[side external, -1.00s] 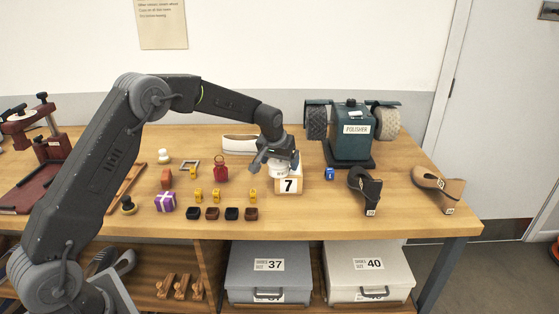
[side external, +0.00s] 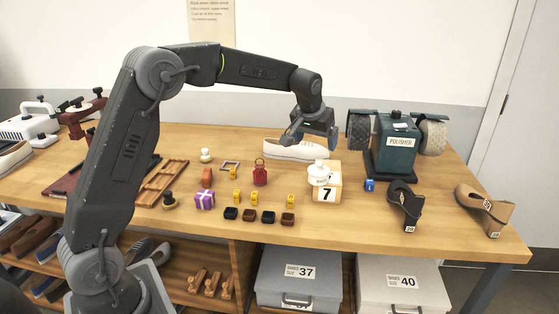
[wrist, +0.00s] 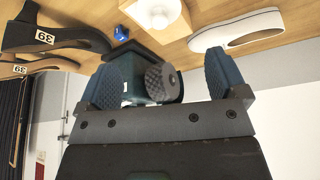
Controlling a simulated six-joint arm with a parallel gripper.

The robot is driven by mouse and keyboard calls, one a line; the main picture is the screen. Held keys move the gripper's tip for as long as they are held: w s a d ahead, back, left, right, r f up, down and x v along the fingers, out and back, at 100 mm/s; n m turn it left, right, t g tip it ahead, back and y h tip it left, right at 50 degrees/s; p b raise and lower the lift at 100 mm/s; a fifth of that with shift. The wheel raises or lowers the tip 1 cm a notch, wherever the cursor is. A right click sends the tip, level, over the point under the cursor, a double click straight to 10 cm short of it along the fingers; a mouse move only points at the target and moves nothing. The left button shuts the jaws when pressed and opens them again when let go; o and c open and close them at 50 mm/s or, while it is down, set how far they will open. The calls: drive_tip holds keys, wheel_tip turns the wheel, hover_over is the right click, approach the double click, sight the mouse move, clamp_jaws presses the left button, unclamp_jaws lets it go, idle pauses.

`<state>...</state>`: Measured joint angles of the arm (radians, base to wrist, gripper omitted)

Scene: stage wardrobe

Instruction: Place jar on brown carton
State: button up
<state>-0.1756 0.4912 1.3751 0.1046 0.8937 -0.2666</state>
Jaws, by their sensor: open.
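The white jar (side external: 319,171) has a small knob on top and sits upright on the brown carton (side external: 327,193), which bears a number 7 label. My gripper (side external: 311,143) is above and behind the jar, clear of it, with its blue-grey fingers apart and nothing between them. In the wrist view, the jar (wrist: 153,12) and part of the carton (wrist: 180,29) are cut off by the top edge, beyond my open gripper (wrist: 160,76).
A polisher (side external: 393,145) stands behind and right of the carton. A white shoe (side external: 291,149) lies behind it, close below my gripper. A small blue cube (side external: 369,185) and dark shoe form (side external: 405,205) are to the right. Several small items lie left.

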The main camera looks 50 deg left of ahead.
drive_tip(key=s+d+r+m, duration=0.1)
drive_tip(key=s+d+r, duration=0.2)
drive_tip(key=s, duration=0.5)
drive_tip(key=s+d+r+m+t+h, duration=0.1)
drive_tip(key=s+d+r, duration=0.15)
drive_tip(key=s, duration=0.55)
drive_tip(key=s+d+r+m, duration=0.15)
drive_tip(key=s+d, duration=0.25)
drive_tip(key=s, duration=0.4)
drive_tip(key=s+d+f+m, duration=0.1)
drive_tip(key=s+f, duration=0.2)
drive_tip(key=s, duration=0.7)
drive_tip(key=shift+s+d+f+t+h, duration=0.3)
drive_tip(key=shift+s+d+f, duration=0.05)
